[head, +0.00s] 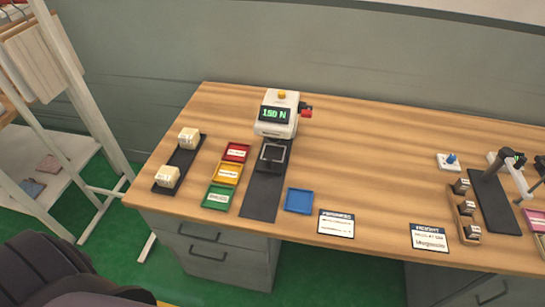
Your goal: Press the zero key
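A white force gauge (272,129) stands on the wooden desk. Its green digits show a reading in N that looks like 1.90, though the middle digit is hard to tell. A yellow-orange button (282,94) sits on top of it, and a red and black part (305,110) sticks out at its right. Neither of my grippers is in view.
The desk (370,150) is clear right of the gauge. A dark square frame (264,157) lies before the gauge. Red (236,144), yellow (240,174), green (208,204) and blue (289,209) trays lie nearby. Pale blocks (167,180) sit left; a black stand (498,215) is right.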

